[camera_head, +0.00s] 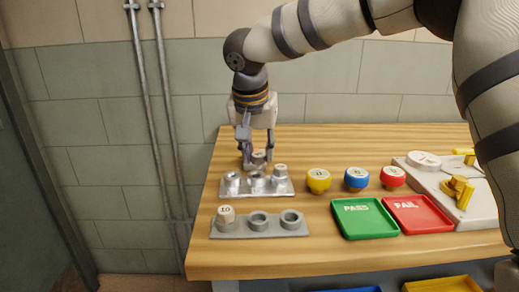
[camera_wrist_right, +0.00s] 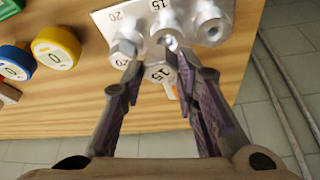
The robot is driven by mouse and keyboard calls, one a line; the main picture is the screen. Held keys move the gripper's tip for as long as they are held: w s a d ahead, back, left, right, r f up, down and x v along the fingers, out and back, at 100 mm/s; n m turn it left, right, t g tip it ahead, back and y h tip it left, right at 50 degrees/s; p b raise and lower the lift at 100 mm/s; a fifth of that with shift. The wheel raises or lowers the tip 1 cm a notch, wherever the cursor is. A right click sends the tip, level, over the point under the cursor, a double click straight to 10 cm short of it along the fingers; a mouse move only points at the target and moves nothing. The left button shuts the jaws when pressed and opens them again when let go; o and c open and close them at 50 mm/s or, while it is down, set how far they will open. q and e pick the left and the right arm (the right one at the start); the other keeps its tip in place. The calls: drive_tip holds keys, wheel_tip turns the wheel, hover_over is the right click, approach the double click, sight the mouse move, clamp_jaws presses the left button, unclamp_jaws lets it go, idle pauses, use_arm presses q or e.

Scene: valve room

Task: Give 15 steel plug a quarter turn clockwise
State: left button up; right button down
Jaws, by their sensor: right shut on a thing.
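My right gripper (camera_head: 258,160) comes down over the back of the bench, its fingers shut on the steel plug marked 15 (camera_head: 260,157). In the right wrist view the plug's numbered top (camera_wrist_right: 158,73) shows between the fingertips (camera_wrist_right: 157,67). A silver plate (camera_head: 257,191) with fittings lies in front of it. In the wrist view the plate's marked 15 place (camera_wrist_right: 168,38) shows beyond the plug; whether the two touch is unclear. A plug marked 20 (camera_wrist_right: 123,52) sits on the plate, beside one finger. My left gripper is not in view.
A grey rack (camera_head: 262,231) in front holds a plug marked 10 (camera_head: 226,214) and two open rings. Yellow (camera_head: 319,180), blue (camera_head: 356,179) and red (camera_head: 392,177) knobs, green (camera_head: 364,218) and red (camera_head: 418,215) trays and a pale fixture (camera_head: 478,210) stand to the right.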

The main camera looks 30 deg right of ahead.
drive_tip(key=shift+w, duration=0.1)
idle(0.3)
drive_tip(key=shift+r+n+y+p, duration=0.35)
drive_tip(key=shift+n+p, duration=0.15)
drive_tip(key=shift+n, duration=0.1)
drive_tip(key=shift+n+t+p, duration=0.35)
drive_tip(key=shift+n+t, duration=0.05)
drive_tip(key=shift+n, duration=0.3)
drive_tip(key=n+y+p, duration=0.1)
drive_tip(key=n, duration=0.2)
drive_tip(key=shift+f+n+t+y, duration=0.15)
drive_tip(key=shift+n+t+y, duration=0.25)
drive_tip(key=shift+n, duration=0.3)
drive_tip(key=shift+f+n+y, duration=0.2)
drive_tip(key=shift+n+y, duration=0.25)
drive_tip(key=shift+n, duration=0.55)
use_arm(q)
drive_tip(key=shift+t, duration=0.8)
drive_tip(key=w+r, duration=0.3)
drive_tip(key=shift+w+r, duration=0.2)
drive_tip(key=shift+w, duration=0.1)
use_arm(e)
drive_tip(key=shift+f, duration=0.1)
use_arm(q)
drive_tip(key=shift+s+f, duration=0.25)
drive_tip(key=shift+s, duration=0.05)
use_arm(e)
drive_tip(key=shift+w+d+f, duration=0.3)
drive_tip(key=shift+w+f, duration=0.3)
drive_tip(key=shift+f, duration=0.1)
